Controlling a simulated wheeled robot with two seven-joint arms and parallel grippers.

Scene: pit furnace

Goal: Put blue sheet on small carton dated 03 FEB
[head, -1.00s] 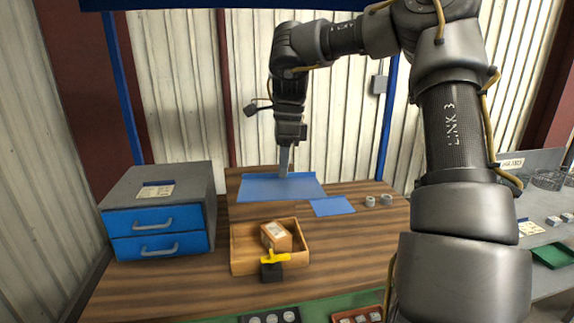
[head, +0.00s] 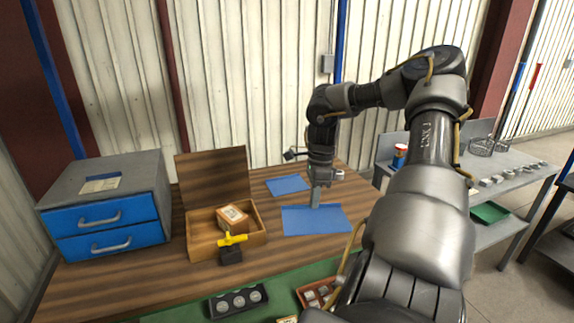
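A larger blue sheet (head: 330,223) is at my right gripper (head: 315,198), right of the open wooden box. The fingers look shut on its back edge; whether the sheet touches the table is unclear. A smaller blue sheet (head: 286,184) lies flat on the table farther back. A small brown carton (head: 231,216) with a pale label sits tilted in the wooden box (head: 204,246); its date is too small to read. Part of another labelled item (head: 287,319) shows at the bottom edge. My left gripper is out of view.
The box lid (head: 214,176) stands open. A black item with a yellow handle (head: 232,239) is at the box's front. A grey cabinet with blue drawers (head: 104,215) stands left. A black tray (head: 238,302) and a reddish tray (head: 316,293) are in front. Bare table lies around the sheets.

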